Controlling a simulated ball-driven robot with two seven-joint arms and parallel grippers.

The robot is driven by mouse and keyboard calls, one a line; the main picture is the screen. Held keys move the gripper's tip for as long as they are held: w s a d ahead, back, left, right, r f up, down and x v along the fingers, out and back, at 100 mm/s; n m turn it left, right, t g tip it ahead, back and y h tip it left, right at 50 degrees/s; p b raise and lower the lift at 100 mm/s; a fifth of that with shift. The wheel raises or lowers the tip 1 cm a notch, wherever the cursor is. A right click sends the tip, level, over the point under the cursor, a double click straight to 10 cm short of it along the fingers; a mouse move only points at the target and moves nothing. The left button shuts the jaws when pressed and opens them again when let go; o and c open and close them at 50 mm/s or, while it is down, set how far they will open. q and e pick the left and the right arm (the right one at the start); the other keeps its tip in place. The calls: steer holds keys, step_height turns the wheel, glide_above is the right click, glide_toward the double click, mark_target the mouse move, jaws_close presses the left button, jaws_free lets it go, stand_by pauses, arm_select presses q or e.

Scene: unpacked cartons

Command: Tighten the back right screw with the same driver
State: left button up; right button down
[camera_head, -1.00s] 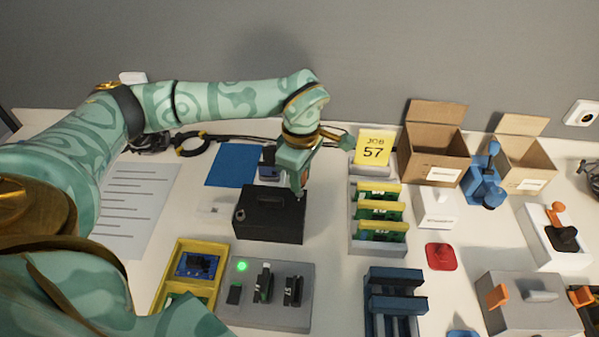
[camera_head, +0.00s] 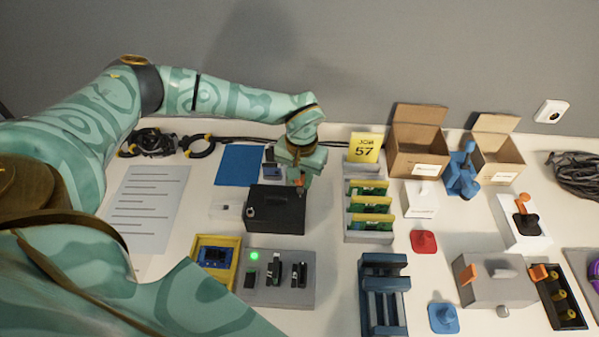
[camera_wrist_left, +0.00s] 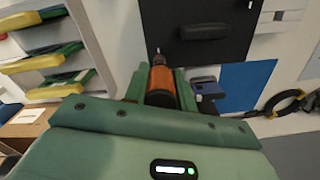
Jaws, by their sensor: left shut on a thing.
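The black box (camera_head: 268,213) stands on the table in the middle of the head view. It fills the top of the left wrist view (camera_wrist_left: 212,42), with a dark handle-like bar on it. My left gripper (camera_head: 299,177) is over the box's back right corner, shut on a driver with an orange and black handle (camera_wrist_left: 162,86). The driver's thin metal tip (camera_wrist_left: 158,53) points at that corner of the box. I cannot tell whether it touches the screw, which is hidden. My right gripper is not in view.
A blue mat (camera_head: 241,164) lies behind the box. A rack (camera_head: 366,237) of green boards stands to its right, with the yellow job card (camera_head: 365,147) behind. A grey fixture (camera_head: 298,297) and yellow tray (camera_head: 231,242) are in front. Cartons (camera_head: 417,163) stand back right.

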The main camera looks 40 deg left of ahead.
arm_select(q)
steer(key=shift+n, duration=0.6)
steer(key=shift+r, duration=0.15)
step_height(320, 180, up, 4)
steer(key=p, duration=0.4)
steer(key=shift+r, duration=0.25)
steer(key=shift+f, duration=0.1)
